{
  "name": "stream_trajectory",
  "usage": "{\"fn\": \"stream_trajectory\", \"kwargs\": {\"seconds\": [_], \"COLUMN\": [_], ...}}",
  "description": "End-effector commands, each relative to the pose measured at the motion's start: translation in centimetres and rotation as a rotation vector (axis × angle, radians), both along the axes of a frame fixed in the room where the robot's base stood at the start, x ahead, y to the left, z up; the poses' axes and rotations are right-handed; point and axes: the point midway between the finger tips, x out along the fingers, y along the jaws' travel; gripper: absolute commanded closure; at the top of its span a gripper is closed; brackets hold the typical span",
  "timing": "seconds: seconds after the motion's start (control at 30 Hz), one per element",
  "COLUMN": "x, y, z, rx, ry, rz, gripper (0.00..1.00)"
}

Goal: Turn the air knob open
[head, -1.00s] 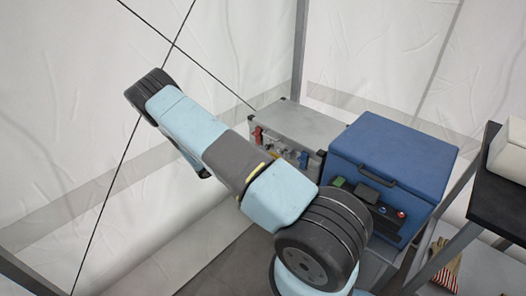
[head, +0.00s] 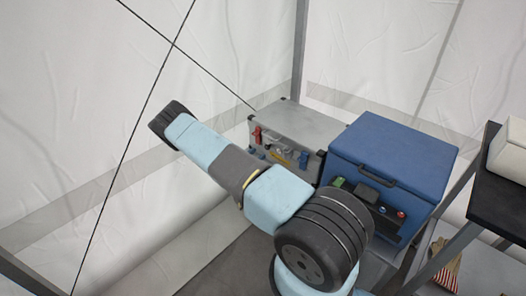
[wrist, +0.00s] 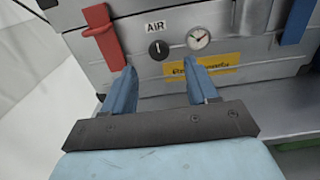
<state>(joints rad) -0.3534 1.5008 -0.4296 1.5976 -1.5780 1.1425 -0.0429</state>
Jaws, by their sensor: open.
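The air knob (wrist: 158,49) is a round black dial with a white mark that looks about upright, under an "AIR" label on the grey metal case (wrist: 230,12). In the wrist view my gripper (wrist: 160,78) is open, its two blue fingers pointing at the case front. The knob shows just beyond the fingertips, between them and nearer the left one. Nothing is between the fingers, and no contact shows. In the head view the grey case (head: 300,122) stands behind my arm; the gripper itself is hidden there.
A round gauge (wrist: 198,38) sits right of the knob, above a yellow label (wrist: 215,66). A red latch (wrist: 102,36) is at left, a blue latch (wrist: 296,20) at right. A blue box (head: 390,155) stands right of the case. A dark shelf (head: 500,190) is at far right.

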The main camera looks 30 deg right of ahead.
Motion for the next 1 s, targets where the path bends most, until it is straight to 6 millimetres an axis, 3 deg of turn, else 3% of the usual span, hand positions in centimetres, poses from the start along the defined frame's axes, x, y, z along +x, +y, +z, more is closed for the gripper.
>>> {"fn": "stream_trajectory", "kwargs": {"seconds": [0.2, 0.4, 0.8, 1.0], "x": [1.1, 1.9, 2.1, 2.1], "y": [-3.5, -5.3, -5.8, -5.8], "z": [-0.1, 0.0, 0.0, 0.0], "rx": [0.001, 0.001, 0.001, 0.001], "ry": [-0.001, -0.001, 0.0, 0.0], "rz": [-0.003, -0.001, 0.0, 0.0], "gripper": [0.42, 0.42, 0.42, 0.6]}}
